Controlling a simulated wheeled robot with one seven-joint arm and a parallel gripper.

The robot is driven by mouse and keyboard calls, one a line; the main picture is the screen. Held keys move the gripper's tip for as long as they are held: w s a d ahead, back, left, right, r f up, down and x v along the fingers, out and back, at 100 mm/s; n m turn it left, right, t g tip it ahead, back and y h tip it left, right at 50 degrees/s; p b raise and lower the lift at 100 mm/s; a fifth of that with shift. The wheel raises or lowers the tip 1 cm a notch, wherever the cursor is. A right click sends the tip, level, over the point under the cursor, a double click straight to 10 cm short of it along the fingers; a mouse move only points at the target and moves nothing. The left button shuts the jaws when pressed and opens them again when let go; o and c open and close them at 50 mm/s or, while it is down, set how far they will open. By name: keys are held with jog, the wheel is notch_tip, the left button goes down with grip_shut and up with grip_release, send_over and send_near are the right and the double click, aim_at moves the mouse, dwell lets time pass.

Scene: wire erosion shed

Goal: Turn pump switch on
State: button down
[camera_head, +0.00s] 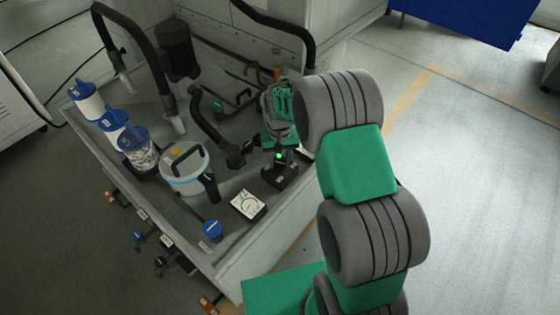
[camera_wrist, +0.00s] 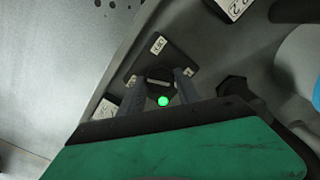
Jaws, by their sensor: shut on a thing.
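The pump switch (camera_head: 285,177) is a small black box on the tray deck near its right edge. In the wrist view it is a black plate (camera_wrist: 158,58) with white labels around a dark knob (camera_wrist: 160,74). My gripper (camera_wrist: 160,84) is over it, one finger on each side of the knob, shut on the knob. My gripper's tips in the head view (camera_head: 281,150) are small and partly hidden. I cannot read the knob's position.
A black curved hose (camera_head: 209,120) runs close by. Open floor lies to the right.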

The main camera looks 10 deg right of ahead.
aim_at(280, 162)
jog(key=shift+n, duration=0.6)
jog(key=shift+w, duration=0.1)
jog(key=c, duration=0.9)
grip_release()
jog(key=shift+o, duration=0.2)
jog(key=shift+r, duration=0.1)
notch_tip(280, 162, up, 8)
jog(key=shift+f, duration=0.15)
